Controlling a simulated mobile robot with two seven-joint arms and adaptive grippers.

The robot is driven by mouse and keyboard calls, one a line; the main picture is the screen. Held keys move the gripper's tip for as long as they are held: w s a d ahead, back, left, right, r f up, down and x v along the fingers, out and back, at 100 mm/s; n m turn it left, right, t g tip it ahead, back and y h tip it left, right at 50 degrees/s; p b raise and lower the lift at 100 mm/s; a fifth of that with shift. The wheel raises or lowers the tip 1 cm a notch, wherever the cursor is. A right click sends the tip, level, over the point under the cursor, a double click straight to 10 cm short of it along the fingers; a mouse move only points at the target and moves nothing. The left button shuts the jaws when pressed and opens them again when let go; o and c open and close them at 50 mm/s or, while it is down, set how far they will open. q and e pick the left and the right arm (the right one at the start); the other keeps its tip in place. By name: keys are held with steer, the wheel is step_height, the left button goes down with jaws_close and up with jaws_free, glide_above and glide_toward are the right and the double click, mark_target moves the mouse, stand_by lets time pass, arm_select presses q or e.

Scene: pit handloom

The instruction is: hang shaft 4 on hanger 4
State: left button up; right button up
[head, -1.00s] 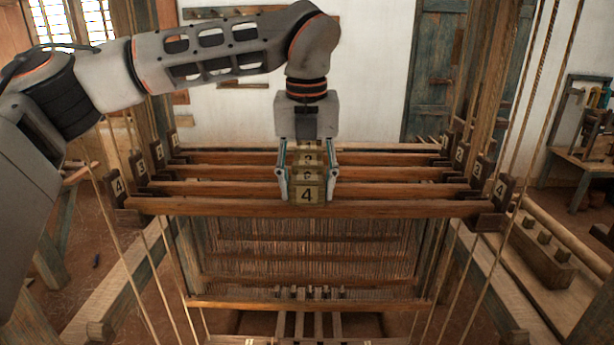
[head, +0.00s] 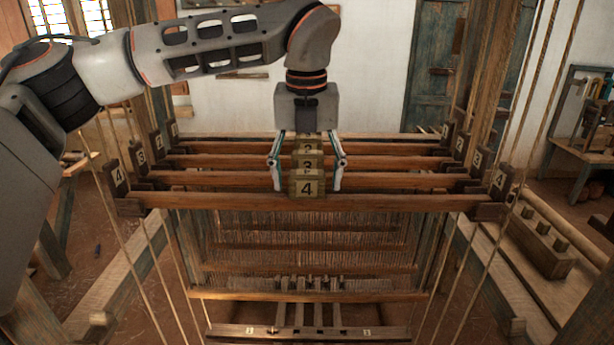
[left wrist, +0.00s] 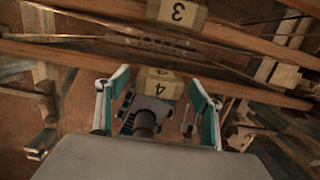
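Shaft 4 (head: 400,202) is the nearest wooden bar, lying level across the loom with a yellow block marked 4 at its middle. Its ends lie at the left hanger 4 (head: 118,177) and the right hanger 4 (head: 499,181) and appear to rest in their brackets. My left gripper (head: 307,186) is open, with one finger on each side of the block and a gap to it. In the left wrist view the block on shaft 4 (left wrist: 158,83) shows between the spread fingers (left wrist: 158,105). My right gripper is out of view.
Shafts 3 (head: 400,179), 2 and 1 hang in a row behind, with numbered blocks close behind block 4. Hanging cords (head: 147,275) run at both sides. A wooden beam with pegs (head: 540,240) lies at the right. The reed and warp are below.

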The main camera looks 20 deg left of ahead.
arm_select(q)
steer(key=shift+r, duration=0.25)
steer(key=r, duration=0.4)
steer(key=s+r, duration=0.1)
steer(key=r, duration=0.2)
steer(key=shift+d, duration=0.15)
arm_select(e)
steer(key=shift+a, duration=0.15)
